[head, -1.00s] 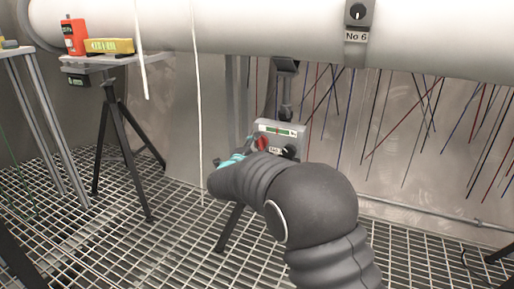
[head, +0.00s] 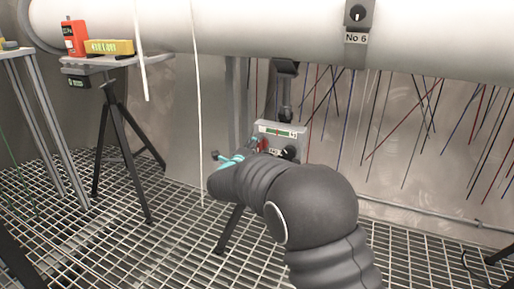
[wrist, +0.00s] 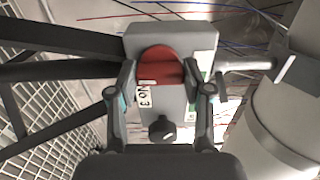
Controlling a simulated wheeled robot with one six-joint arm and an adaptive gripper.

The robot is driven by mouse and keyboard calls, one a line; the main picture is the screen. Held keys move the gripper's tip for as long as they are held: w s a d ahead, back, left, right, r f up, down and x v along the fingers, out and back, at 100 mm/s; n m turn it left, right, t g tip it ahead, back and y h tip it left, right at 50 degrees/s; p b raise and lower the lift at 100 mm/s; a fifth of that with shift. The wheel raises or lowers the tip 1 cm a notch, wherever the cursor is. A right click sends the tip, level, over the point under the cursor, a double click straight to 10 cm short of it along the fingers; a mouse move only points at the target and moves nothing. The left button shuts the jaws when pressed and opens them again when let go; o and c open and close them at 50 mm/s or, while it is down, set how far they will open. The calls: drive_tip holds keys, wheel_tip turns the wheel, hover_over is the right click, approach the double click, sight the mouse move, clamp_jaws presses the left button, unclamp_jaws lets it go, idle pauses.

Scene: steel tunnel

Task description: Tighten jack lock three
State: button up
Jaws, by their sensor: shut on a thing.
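The jack head is a grey box (head: 281,128) on a stand under the big pipe, with a green-and-white indicator strip (head: 277,132) and a black knob (head: 289,152). In the wrist view the grey box (wrist: 172,106) carries a "No 3" label, the black knob (wrist: 162,129) and a red lock handle (wrist: 160,60). My gripper (wrist: 161,72) has one finger on each side of the red handle and is shut on it. In the head view my gripper (head: 240,155) is partly hidden by my arm, and only a narrow strip of red (head: 262,145) shows.
A stand at left holds a red device (head: 74,38) and a yellow one (head: 109,47). A white cord (head: 197,110) hangs left of my gripper. Thin rods line the back wall.

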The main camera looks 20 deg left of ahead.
drive_tip(key=shift+f, duration=0.1)
drive_tip(key=o, duration=1.2)
drive_tip(key=shift+c, duration=0.2)
drive_tip(key=shift+s, duration=0.1)
drive_tip(key=s+a, duration=0.1)
drive_tip(key=s, duration=1.1)
drive_tip(key=shift+w, duration=0.1)
